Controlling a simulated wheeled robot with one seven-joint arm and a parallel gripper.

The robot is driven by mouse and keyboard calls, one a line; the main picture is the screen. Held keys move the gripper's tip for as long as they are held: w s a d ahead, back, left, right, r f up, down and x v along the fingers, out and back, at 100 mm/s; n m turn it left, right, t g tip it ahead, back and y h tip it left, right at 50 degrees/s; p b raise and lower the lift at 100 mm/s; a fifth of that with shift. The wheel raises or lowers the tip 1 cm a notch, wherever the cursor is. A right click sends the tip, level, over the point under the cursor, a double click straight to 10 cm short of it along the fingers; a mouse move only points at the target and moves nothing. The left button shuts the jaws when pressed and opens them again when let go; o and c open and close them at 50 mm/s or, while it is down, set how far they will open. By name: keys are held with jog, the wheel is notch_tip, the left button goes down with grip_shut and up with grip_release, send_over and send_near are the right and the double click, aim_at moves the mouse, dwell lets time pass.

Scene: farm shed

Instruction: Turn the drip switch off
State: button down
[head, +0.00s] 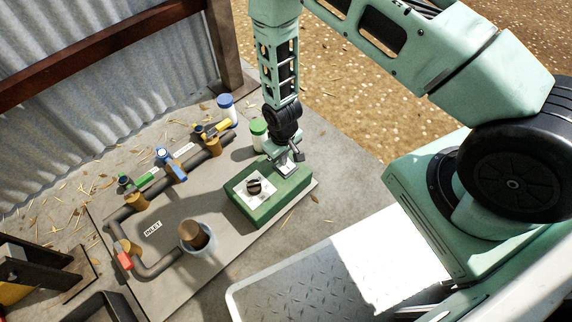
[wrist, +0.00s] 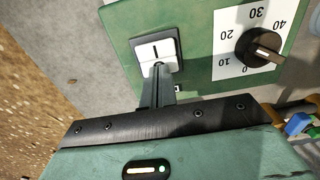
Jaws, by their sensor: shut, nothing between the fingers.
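The drip switch is a white rocker (wrist: 155,49) on a green control box (wrist: 118,22), with a dark bar mark on its upper part in the wrist view. My gripper (wrist: 160,72) is shut and empty, its fingertips at the rocker's lower edge; I cannot tell whether they press it. In the head view the green box (head: 262,212) lies on the grey board, and my gripper (head: 291,165) is over its far right part, hiding the rocker. A black dial knob (wrist: 262,47) on a white scale numbered 0 to 40 sits right of the rocker.
Behind and left of the box, dark pipes (head: 140,200) carry valves with green, blue and yellow handles. A red-handled valve (head: 122,258) is near an INLET label. A green-lidded container (head: 259,132) stands close behind my gripper, a blue-lidded one (head: 227,108) farther back.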

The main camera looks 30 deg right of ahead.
jog(key=shift+f, duration=0.25)
jog(key=shift+r+p, duration=3.15)
jog(key=shift+r, duration=0.4)
